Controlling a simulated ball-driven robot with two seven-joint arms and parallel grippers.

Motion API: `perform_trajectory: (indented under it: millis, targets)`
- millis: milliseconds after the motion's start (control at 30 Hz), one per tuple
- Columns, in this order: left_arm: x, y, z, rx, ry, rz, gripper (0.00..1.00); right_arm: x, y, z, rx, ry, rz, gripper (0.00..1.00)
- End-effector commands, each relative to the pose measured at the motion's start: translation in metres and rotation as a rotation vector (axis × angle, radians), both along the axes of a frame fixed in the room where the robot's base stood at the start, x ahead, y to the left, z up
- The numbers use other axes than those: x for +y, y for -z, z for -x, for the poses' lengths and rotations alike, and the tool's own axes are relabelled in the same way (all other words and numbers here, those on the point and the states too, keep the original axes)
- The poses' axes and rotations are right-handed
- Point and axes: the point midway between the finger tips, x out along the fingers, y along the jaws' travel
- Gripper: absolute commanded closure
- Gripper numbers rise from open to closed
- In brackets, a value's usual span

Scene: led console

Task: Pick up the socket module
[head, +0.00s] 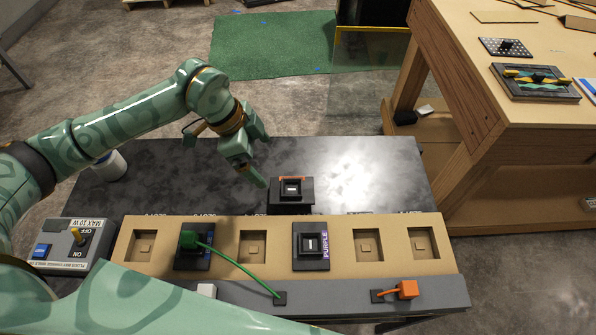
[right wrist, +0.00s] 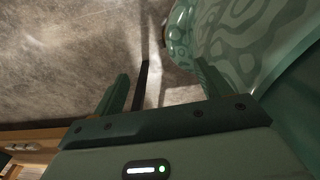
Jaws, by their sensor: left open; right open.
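A black socket module (head: 291,206) with a square socket on top and an orange strip at its back edge sits on the dark table, just behind the console (head: 281,225). My left gripper (head: 263,160) is open and empty, a little left of and behind this module, apart from it. Another socket module (head: 310,262), labelled PURPLE, sits in a console slot. A further dark module (head: 178,263) in a slot to the left has a green plug (head: 189,240) in it. My right gripper (right wrist: 160,88) is open and empty in the right wrist view, over bare floor.
Several console slots are empty. A green cable runs to the console front, and an orange plug (head: 406,289) lies at front right. A grey switch box (head: 72,245) stands left. A white cylinder (head: 110,165) stands at the table's left. A wooden workbench (head: 470,120) stands right.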

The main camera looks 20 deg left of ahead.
Motion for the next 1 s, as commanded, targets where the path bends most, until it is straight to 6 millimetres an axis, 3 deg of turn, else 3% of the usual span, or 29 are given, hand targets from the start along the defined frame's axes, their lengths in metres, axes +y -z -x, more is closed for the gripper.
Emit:
perform_trajectory:
  millis: [200,400,633,1000]
  targets:
    - [-0.015,0.040,-0.003,0.007,0.002,0.002,0.02,-0.001,0.010,0.021,0.032,-0.001,0.001,0.24]
    - [-0.033,0.084,-0.009,0.005,0.001,0.001,0.02,-0.001,0.021,0.024,0.041,-0.002,0.002,0.24]
    - [-0.042,0.104,-0.012,0.002,0.001,0.001,0.02,0.000,0.026,0.017,0.032,-0.002,0.000,0.24]
    - [-0.061,0.148,-0.023,0.002,0.001,0.001,0.02,0.000,0.046,0.023,0.044,-0.002,0.000,0.24]
